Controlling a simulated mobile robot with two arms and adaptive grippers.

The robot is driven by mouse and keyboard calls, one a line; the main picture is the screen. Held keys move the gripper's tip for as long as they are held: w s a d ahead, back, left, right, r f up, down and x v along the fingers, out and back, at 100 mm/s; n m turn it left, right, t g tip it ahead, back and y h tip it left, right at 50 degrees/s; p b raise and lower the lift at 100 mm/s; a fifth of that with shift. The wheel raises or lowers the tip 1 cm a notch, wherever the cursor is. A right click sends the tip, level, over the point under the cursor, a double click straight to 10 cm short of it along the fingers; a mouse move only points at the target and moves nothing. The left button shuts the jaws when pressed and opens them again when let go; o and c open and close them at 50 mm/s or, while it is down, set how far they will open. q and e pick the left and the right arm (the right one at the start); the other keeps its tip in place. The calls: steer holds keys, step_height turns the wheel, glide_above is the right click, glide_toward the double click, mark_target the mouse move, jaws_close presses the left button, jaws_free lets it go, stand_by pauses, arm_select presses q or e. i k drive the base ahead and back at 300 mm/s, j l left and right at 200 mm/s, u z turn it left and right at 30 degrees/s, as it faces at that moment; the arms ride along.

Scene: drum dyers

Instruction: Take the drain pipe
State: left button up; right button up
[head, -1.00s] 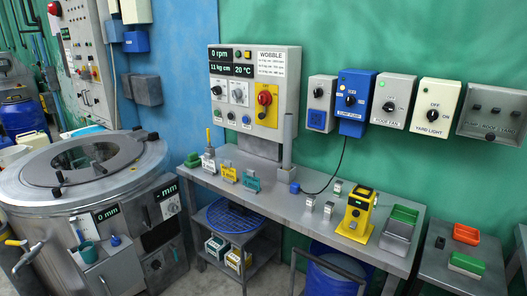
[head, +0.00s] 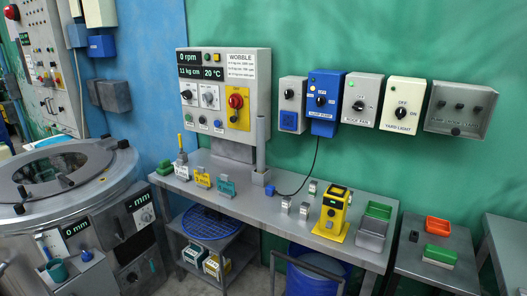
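A grey upright pipe (head: 260,143) stands on the metal workbench (head: 285,208), just right of the control panel. It is the only loose-looking pipe I see, but I cannot tell for certain that it is the drain pipe. Its lower end meets a grey block, with a small blue piece (head: 270,190) beside it. Neither of my grippers is in view.
A steel drum machine (head: 70,190) stands at the left. The bench holds small coloured blocks, a yellow device (head: 332,215) and a grey tray with a green top (head: 374,228). Switch boxes line the green wall. A blue barrel (head: 318,270) is under the bench.

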mark_target(260, 120)
steer(key=i+j+z, duration=0.3)
steer(key=i+j, duration=0.2)
steer(key=i+j+z, duration=0.25)
steer(key=i+j, duration=0.35)
steer(key=i+j+z, duration=0.3)
steer(key=i+j, duration=0.25)
steer(key=j, duration=0.2)
